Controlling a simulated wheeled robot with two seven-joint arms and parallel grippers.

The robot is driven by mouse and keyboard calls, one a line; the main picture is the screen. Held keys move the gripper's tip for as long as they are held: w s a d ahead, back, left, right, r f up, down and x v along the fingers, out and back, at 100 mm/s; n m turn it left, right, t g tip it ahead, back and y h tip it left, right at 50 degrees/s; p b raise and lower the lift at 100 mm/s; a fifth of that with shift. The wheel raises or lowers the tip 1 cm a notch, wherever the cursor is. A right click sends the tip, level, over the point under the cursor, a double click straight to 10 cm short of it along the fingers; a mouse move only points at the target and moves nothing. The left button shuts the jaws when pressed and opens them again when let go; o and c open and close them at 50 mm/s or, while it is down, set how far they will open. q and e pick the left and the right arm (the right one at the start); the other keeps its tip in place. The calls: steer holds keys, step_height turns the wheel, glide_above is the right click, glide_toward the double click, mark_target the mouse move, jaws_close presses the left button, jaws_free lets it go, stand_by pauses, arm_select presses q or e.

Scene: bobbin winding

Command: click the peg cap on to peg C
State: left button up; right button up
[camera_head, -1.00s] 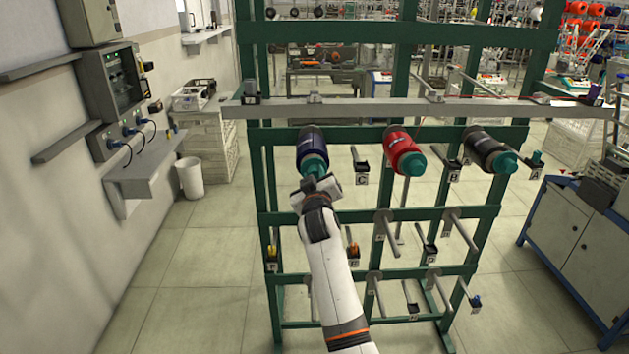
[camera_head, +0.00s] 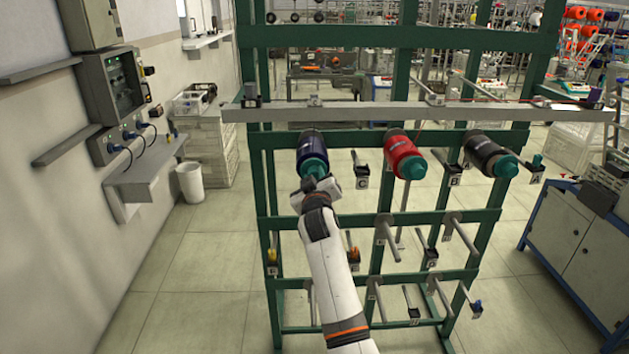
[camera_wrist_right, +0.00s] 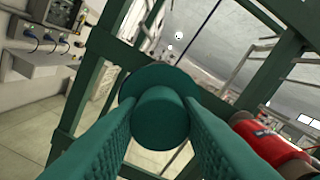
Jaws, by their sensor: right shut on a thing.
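The teal peg cap (camera_head: 313,166) sits against the front end of the dark blue bobbin (camera_head: 311,143) at the rack's upper left. The label C (camera_head: 361,183) hangs just right of this bobbin. My right gripper (camera_head: 314,181) reaches up from below, its fingers mostly hidden by the wrist. In the right wrist view the round cap (camera_wrist_right: 162,122) lies between two ribbed teal fingers, which are shut on it. The cap hides the peg tip, so I cannot tell whether it is fully seated. My left gripper is not in view.
A red bobbin (camera_head: 402,150) and a black bobbin (camera_head: 483,150), both with teal ends, hang to the right. A grey rail (camera_head: 420,110) crosses above them. Bare pegs (camera_head: 388,235) stick out lower on the green rack. A blue-grey cabinet (camera_head: 575,235) stands at the right.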

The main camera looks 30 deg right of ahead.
steer(key=o, duration=1.2)
steer(key=shift+s, duration=0.1)
